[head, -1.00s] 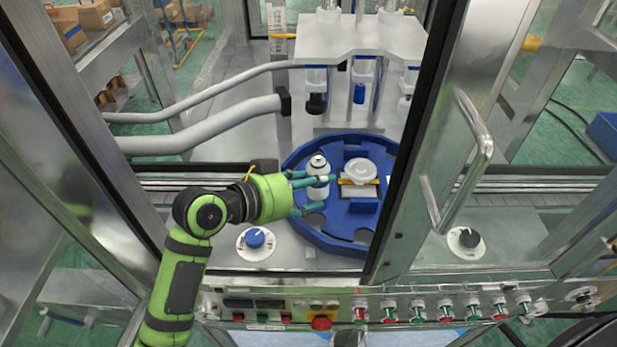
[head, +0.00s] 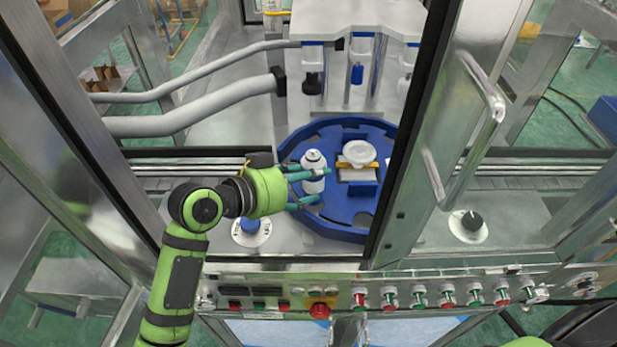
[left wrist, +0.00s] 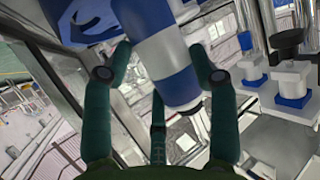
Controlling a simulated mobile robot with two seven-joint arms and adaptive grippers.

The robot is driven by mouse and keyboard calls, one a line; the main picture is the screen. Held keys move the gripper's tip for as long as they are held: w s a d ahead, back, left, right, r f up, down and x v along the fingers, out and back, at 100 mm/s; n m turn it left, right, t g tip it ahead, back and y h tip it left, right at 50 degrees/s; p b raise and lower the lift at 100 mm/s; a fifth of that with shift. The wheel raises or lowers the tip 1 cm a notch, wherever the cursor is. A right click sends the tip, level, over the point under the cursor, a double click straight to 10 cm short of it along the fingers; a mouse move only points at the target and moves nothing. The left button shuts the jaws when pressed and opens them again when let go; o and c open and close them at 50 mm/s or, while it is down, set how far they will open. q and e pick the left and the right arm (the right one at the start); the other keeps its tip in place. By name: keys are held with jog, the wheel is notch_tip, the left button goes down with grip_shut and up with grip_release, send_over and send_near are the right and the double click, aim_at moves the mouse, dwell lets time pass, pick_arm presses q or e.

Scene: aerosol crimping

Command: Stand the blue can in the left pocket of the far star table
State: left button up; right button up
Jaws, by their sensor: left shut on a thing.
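In the left wrist view the can (left wrist: 165,55) shows blue and white bands and a black end. My left gripper (head: 316,186) is shut on it, with its green fingers around its sides. The can is upright at the left part of the blue star table (head: 345,228). The left pocket is hidden behind the can and fingers. I cannot tell whether the can's base touches the table. My right gripper is out of view.
A white round lid-like piece (head: 359,153) sits at the star table's centre. A white plate (head: 350,18) with hanging heads stands behind it. The open door's frame and handle (head: 481,90) are close on the right. A control panel (head: 400,297) runs along the front.

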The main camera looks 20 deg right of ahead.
pick_arm(q)
jog(key=shift+a, duration=0.1)
jog(key=shift+f, duration=0.15)
jog(key=shift+f+b, duration=0.95)
jog(key=shift+f, duration=0.15)
